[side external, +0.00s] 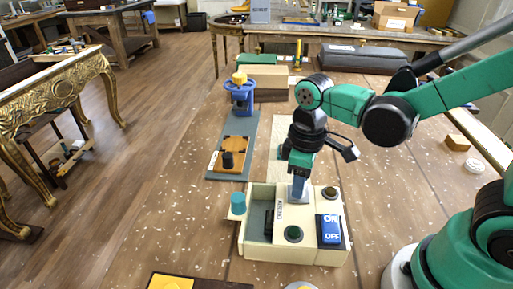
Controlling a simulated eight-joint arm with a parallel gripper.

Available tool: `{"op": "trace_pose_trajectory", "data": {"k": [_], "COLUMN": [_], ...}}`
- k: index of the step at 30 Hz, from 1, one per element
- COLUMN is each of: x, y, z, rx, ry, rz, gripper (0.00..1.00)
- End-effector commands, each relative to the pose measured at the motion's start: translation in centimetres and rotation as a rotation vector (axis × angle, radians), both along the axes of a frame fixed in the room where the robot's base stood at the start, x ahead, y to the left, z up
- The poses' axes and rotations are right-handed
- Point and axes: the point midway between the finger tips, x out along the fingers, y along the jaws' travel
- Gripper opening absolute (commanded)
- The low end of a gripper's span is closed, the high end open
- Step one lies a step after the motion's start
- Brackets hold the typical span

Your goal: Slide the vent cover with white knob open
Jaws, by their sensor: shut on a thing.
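A cream box (257,255) stands on the wooden work surface. Its top has a green button (293,233), a dark round knob (330,192), a blue ON/OFF switch (330,229) and a narrow labelled panel beside a dark slot. An open compartment shows on its left side. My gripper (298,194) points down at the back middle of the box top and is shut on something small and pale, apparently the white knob. The fingers largely hide this knob, and the vent cover under it cannot be made out clearly.
A teal cylinder (238,203) sits at the box's left edge. Behind stand a grey board (214,171) with a brown plate (233,152) and a blue device (240,97). A wooden block (457,143) and a white round piece (475,166) lie right. Yellow-topped items lie in front.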

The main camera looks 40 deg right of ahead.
Motion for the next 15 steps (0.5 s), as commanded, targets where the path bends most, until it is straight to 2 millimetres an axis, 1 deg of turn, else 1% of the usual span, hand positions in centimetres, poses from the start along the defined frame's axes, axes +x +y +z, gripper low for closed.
{"op": "trace_pose_trajectory", "data": {"k": [5, 10, 12, 15], "x": [-0.3, -2.1, -2.7, -3.1], "y": [0.3, 2.3, 2.9, 3.2], "z": [0.0, 0.0, 0.0, 0.0], "rx": [0.0, 0.0, 0.0, 0.002], "ry": [0.001, 0.0, 0.0, 0.0], "rz": [0.002, 0.008, 0.006, 0.003], "gripper": [0.0, 0.0, 0.0, 0.0]}}
